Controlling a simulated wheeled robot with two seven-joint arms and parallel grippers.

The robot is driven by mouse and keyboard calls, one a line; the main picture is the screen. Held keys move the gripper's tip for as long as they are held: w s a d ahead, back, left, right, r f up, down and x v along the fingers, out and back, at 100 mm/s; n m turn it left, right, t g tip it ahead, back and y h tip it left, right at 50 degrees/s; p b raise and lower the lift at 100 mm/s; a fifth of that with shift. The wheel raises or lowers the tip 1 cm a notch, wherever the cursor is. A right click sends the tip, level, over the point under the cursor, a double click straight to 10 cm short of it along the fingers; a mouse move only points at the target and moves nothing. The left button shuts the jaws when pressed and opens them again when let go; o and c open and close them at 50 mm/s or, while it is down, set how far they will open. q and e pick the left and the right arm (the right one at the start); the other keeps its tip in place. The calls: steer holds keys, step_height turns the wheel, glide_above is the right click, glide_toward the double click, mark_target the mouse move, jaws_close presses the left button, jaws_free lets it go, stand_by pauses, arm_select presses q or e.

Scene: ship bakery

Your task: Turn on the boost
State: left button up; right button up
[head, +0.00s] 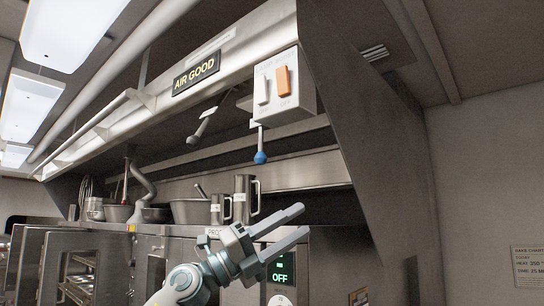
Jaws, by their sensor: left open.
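A pale switch box (284,88) is fixed to the front edge of the steel hood. It carries a white switch (263,90) on the left and an orange switch (283,81) on the right. The small lettering above them is too blurred to read; "OFF" seems to stand below each. I cannot tell for sure which one is the boost. My left gripper (303,220) is open and empty, below the box and apart from it, its fingers pointing right and slightly up. My right gripper is not in view.
A blue-knobbed lever (261,157) and a dark-handled lever (196,134) hang under the hood (365,130). An "AIR GOOD" sign (196,74) is on its front. Metal jugs (245,198) and pots stand behind my gripper. A green "OFF" display (281,275) glows below.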

arm_select(q)
steer(key=s+a+r+m+t+y, duration=0.1)
steer(key=s+a+r+m+y, duration=0.15)
steer(key=s+r, duration=0.4)
steer(key=s+a+r+m+t+y, duration=0.1)
steer(key=s+r+m+y, duration=0.2)
steer(key=r, duration=0.7)
steer(key=s+a+r+m+y, duration=0.1)
steer(key=s+a+r+y, duration=0.15)
steer(key=s+r, duration=0.45)
steer(key=s+a+r+n+t+y, duration=0.2)
steer(key=s+a+r+t+y, duration=0.2)
steer(key=s+a+r, duration=0.3)
steer(key=shift+a+r, duration=0.45)
steer(key=shift+r, duration=0.3)
steer(key=shift+w+d, duration=0.15)
steer(key=p, duration=0.7)
glide_toward(280, 70)
steer(key=x, duration=0.6)
steer(key=shift+d+r, duration=0.1)
steer(key=shift+w+d+p, duration=0.35)
steer(key=shift+w+p, duration=0.05)
steer(key=shift+w, duration=0.15)
